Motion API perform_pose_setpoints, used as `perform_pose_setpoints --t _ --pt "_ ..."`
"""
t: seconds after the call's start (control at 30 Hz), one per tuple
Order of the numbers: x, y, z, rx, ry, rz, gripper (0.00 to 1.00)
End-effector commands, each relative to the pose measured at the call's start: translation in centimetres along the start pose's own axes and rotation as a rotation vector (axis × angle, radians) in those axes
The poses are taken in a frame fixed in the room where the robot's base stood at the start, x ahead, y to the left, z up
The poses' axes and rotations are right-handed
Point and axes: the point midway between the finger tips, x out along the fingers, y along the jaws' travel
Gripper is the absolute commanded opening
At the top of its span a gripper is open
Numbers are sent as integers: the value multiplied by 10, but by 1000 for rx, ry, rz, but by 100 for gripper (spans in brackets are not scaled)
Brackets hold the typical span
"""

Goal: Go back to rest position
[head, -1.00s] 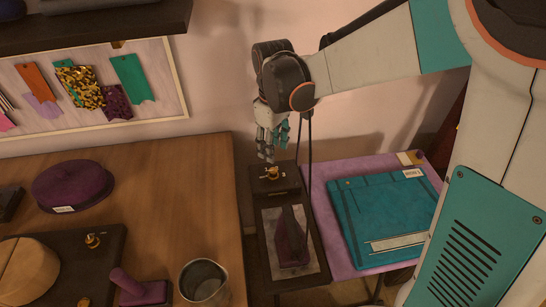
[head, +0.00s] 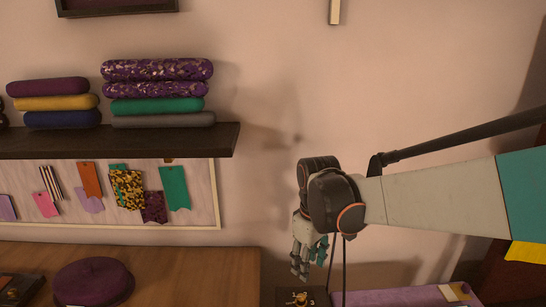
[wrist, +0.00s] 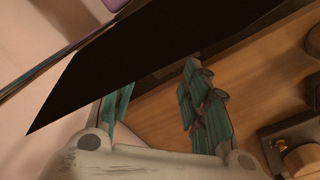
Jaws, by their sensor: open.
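My gripper (head: 308,264) hangs fingers down near the wall, right of the wooden table, above a small dark stand (head: 302,296) with a brass fitting. The stand is cut off by the bottom edge. In the wrist view the teal-padded fingers of my gripper (wrist: 156,85) are spread apart, with nothing seen between them. A black flat shape (wrist: 150,60) covers much of that view and hides part of what lies beyond the fingers.
A dark shelf (head: 130,143) with folded fabric stacks juts from the wall at left. Below it are a swatch board (head: 205,215), the table (head: 200,268) and a purple round cushion (head: 93,283). A purple surface (head: 385,298) lies at lower right. The wall above the arm is mostly bare.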

Motion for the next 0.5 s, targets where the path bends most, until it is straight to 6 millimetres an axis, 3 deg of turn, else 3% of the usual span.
perform_pose_setpoints --t 0.2,0.5 --pt "-30 -3 39 138 90 54 42" --pt "-58 -11 92 333 229 121 42"
